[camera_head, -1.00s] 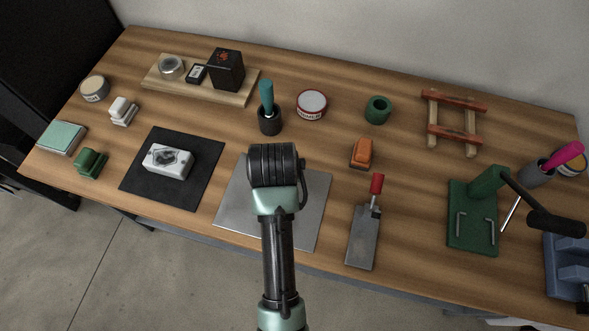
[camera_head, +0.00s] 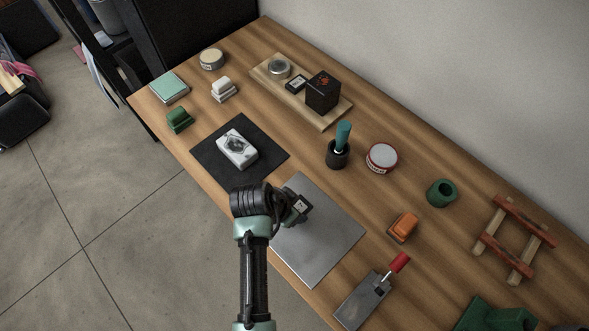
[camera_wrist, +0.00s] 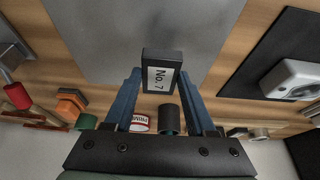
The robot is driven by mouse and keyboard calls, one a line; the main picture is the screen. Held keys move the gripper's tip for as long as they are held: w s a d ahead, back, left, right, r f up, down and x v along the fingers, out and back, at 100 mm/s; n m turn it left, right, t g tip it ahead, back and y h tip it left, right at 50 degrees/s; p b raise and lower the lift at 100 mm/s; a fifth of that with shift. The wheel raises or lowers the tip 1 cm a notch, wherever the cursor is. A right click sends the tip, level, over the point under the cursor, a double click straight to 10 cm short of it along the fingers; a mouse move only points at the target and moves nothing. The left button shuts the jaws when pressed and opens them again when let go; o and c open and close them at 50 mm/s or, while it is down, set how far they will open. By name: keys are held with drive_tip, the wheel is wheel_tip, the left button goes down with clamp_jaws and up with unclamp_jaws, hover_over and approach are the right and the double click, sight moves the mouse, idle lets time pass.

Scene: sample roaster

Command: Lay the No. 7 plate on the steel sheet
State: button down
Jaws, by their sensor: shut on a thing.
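My gripper (camera_head: 296,206) is shut on the No. 7 plate (camera_wrist: 162,72), a small dark block with a white label reading "No. 7". In the wrist view the plate sits between the two blue fingers, label facing the camera. In the head view the plate (camera_head: 302,207) shows at the gripper's end, over the upper part of the steel sheet. The steel sheet (camera_head: 318,245) is a bare grey square on the table; it also fills the upper middle of the wrist view (camera_wrist: 110,35). I cannot tell how high the plate is above the sheet.
A black mat (camera_head: 265,160) with a white device (camera_head: 237,150) lies left of the sheet. A black cup with a teal-handled tool (camera_head: 338,155) and a tin (camera_head: 382,157) stand behind.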

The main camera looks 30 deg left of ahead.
drive_tip(key=shift+f, duration=1.85)
drive_tip(key=shift+f+b, duration=0.2)
drive_tip(key=shift+b, duration=0.15)
drive_tip(key=shift+c, duration=1.1)
unclamp_jaws()
drive_tip(key=shift+r, duration=0.2)
drive_tip(key=p+v, duration=0.2)
drive_tip(key=v, duration=1)
drive_tip(key=shift+w, duration=0.1)
